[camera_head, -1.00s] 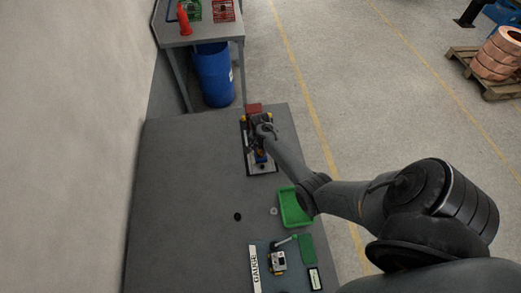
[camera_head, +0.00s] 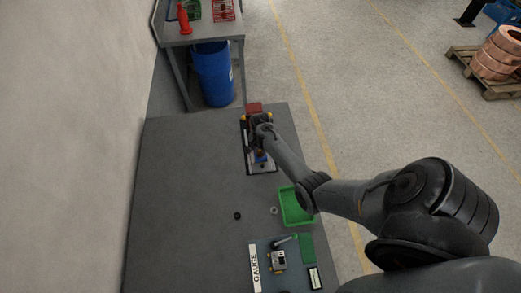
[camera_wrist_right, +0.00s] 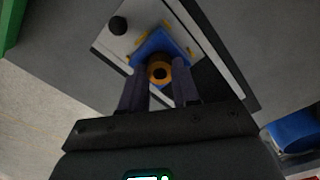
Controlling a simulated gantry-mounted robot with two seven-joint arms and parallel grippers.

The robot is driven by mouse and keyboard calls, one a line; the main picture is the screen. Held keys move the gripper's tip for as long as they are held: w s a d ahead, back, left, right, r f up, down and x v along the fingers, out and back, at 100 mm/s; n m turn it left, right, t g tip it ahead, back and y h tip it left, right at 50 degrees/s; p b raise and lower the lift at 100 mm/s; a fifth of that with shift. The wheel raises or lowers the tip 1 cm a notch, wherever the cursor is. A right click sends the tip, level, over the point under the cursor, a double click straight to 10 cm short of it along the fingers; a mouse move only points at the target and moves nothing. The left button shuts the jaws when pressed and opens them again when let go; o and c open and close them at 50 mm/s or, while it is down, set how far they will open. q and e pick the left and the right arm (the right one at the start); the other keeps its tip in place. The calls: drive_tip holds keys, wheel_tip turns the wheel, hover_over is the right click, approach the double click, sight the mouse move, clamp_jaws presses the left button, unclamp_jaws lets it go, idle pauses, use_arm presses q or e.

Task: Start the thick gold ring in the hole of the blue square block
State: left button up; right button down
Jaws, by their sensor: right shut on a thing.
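The blue square block (camera_wrist_right: 156,44) sits on a pale plate in the right wrist view. The thick gold ring (camera_wrist_right: 159,64) with its dark centre is between the fingertips of my right gripper (camera_wrist_right: 160,74), which is shut on it. The ring overlaps the near part of the block in this view, and I cannot tell whether it touches the block or is in the hole, which is hidden. In the head view a bit of the block (camera_head: 261,158) shows below my gripper. My left gripper is not in view.
The plate (camera_wrist_right: 112,40) carries a black knob (camera_wrist_right: 117,25). On the grey table (camera_head: 185,190) are a green tray (camera_head: 296,207), a small black ring (camera_head: 237,216), a pale ring (camera_head: 274,211) and a gauge station (camera_head: 255,268). The table's left part is clear.

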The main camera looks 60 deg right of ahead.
drive_tip(key=shift+f, duration=0.15)
idle(0.5)
drive_tip(key=shift+c, duration=1.3)
unclamp_jaws()
drive_tip(key=shift+r+p, duration=0.25)
drive_tip(key=shift+p, duration=0.1)
wheel_tip(320, 180, up, 4)
drive_tip(key=p, duration=0.4)
drive_tip(key=shift+r+p, duration=1.25)
drive_tip(key=shift+p, duration=0.25)
